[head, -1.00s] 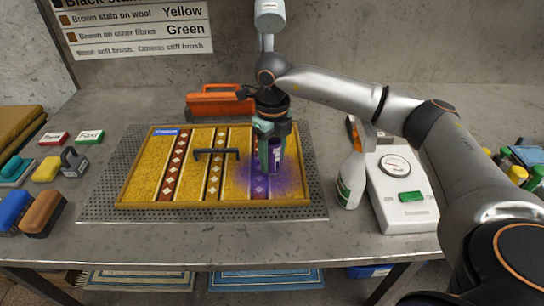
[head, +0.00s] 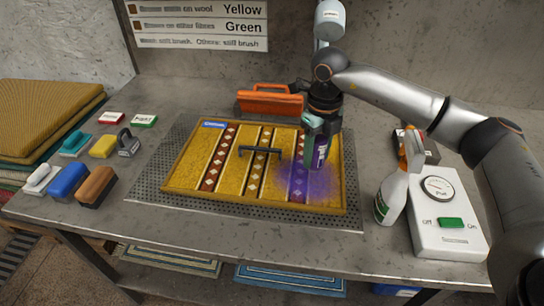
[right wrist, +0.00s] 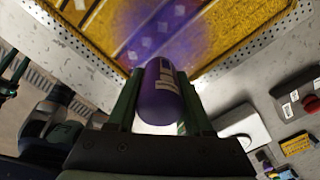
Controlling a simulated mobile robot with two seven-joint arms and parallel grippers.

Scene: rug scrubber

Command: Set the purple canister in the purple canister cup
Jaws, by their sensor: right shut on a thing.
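My right gripper (head: 322,150) is shut on the purple canister (head: 321,151), which is upright over the right part of the yellow patterned rug (head: 225,165). In the right wrist view the purple canister (right wrist: 162,95) sits between the two green fingers of my right gripper (right wrist: 160,85). A purple stain or powder patch (head: 308,182) spreads on the rug under and around the canister. I cannot tell whether the canister touches the rug. I cannot make out the purple canister cup in these frames.
A spray bottle (head: 392,192) and a white box with a dial and green button (head: 447,215) stand right of the rug. An orange toolbox (head: 270,102) is behind it. Brushes (head: 96,186), sponges (head: 103,146) and folded rugs (head: 40,118) lie at left. The front table strip is clear.

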